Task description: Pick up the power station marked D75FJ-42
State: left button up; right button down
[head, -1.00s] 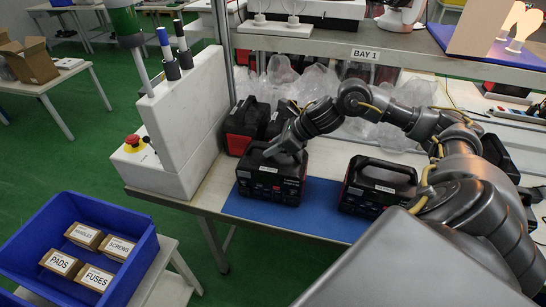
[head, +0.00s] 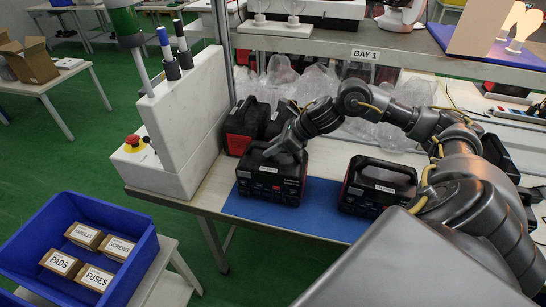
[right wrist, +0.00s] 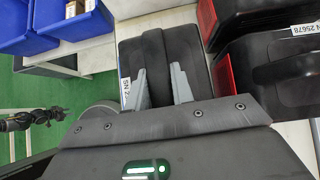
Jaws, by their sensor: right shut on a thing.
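A black power station (head: 268,186) stands upright on the blue mat (head: 240,207) at the left end of the bench. My right gripper (head: 285,152) reaches down onto its top and is shut on its handle. The right wrist view shows the two fingers (right wrist: 160,87) on either side of the dark handle (right wrist: 157,62). A white label beginning "SN 2" (right wrist: 127,92) is partly hidden by a finger. A second power station (head: 378,188) with a white label stands to the right on the mat. I cannot read the marking D75FJ-42 on either. My left gripper is not in view.
More black and red power stations (head: 245,125) stand close behind. A white cabinet with a red stop button (head: 132,140) adjoins on the left. The shelf (head: 330,43) marked BAY 1 runs above the bench. A blue crate (head: 140,265) holds small boxes at lower left.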

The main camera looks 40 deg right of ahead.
jog(key=shift+w+r, duration=0.15)
jog(key=shift+r, duration=0.15)
jog(key=shift+d, duration=0.1)
jog(key=shift+r, duration=0.1)
notch_tip(320, 180, up, 2)
jog(key=shift+p, duration=0.75)
jog(key=s+a+r+p, duration=0.8)
jog(key=s+r+p, duration=0.2)
jog(key=s+p, duration=0.1)
jog(key=shift+a+r+p, duration=0.3)
jog(key=shift+a+p, duration=0.1)
jog(key=shift+f, duration=0.1)
